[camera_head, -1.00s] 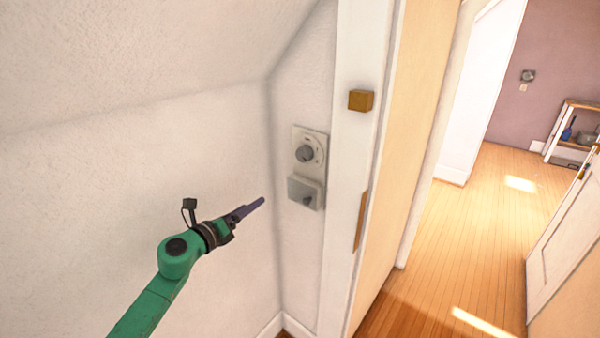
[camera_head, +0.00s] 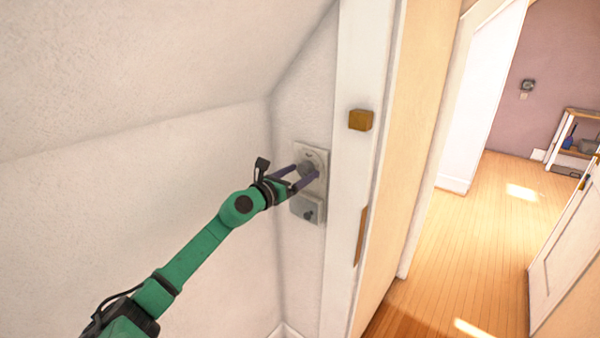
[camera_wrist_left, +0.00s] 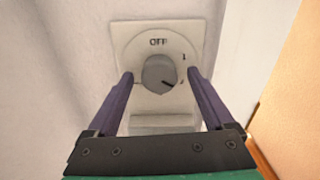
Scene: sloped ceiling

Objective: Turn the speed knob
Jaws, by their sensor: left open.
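The speed knob (camera_wrist_left: 159,74) is a round grey dial on a pale wall plate (camera_wrist_left: 132,33). The plate is marked OFF above the knob, and the knob's dark pointer line aims to the lower right. In the head view the knob (camera_head: 306,169) is partly covered by my gripper. My left gripper (camera_head: 306,173) is open at the plate, with its purple fingers on either side of the knob. In the left wrist view the fingertips (camera_wrist_left: 160,75) flank the knob, with a gap visible on each side. My right gripper is not in view.
A lower grey box with a small dark knob (camera_head: 308,213) is directly below the plate. A white door frame (camera_head: 352,190) with a wooden block (camera_head: 361,120) stands just to the right. The sloped ceiling (camera_head: 120,70) hangs over the left. Open floor (camera_head: 480,230) shows through the doorway.

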